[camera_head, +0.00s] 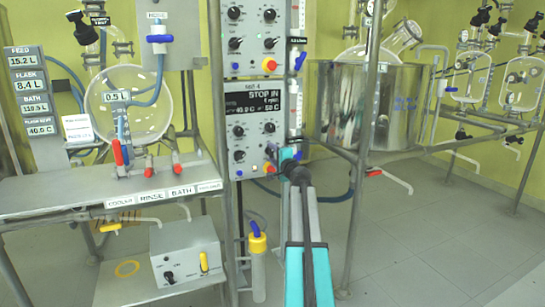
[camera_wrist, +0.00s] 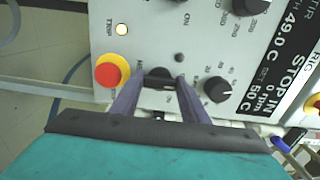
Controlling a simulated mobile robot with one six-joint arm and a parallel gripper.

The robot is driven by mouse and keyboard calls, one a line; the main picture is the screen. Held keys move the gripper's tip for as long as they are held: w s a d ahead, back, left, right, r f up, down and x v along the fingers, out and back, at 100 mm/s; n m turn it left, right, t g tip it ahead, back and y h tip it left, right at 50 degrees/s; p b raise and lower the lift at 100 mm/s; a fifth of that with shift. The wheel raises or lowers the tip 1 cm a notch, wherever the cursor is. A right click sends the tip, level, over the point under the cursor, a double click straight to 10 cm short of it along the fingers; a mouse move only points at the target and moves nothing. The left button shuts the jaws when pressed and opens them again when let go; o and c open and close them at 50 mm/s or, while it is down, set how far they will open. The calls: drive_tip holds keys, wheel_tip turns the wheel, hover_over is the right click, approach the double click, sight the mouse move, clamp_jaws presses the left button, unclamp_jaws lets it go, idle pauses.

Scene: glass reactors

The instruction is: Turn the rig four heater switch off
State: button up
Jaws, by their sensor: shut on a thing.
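The rig 4 panel (camera_head: 250,112) is a grey box with a dark display and several knobs. Its display, also in the wrist view (camera_wrist: 300,68), reads "STOP IN", about 49.0 C and 50 C. My gripper (camera_head: 274,154) reaches the panel's lower right. In the wrist view my gripper (camera_wrist: 160,78) has a finger on each side of a small black switch (camera_wrist: 158,73) and is shut on it. The switch's label is partly hidden by the fingers, and its position cannot be told.
A red stop button on a yellow ring (camera_wrist: 112,70) sits close left of my fingers. A black knob (camera_wrist: 217,90) is close right. Another control panel (camera_head: 252,27) is above. A steel vessel (camera_head: 345,108) and frame post stand right; a shelf (camera_head: 60,192) is left.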

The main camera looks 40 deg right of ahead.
drive_tip(key=shift+s+d+f, duration=0.1)
drive_tip(key=shift+s+d, duration=0.05)
drive_tip(key=shift+s, duration=0.05)
drive_tip(key=o, duration=1)
drive_tip(key=shift+o, duration=0.3)
drive_tip(key=shift+w, duration=0.1)
drive_tip(key=p+v, duration=0.2)
drive_tip(key=v, duration=1.2)
drive_tip(key=shift+p, duration=0.4)
drive_tip(key=shift+w, duration=0.1)
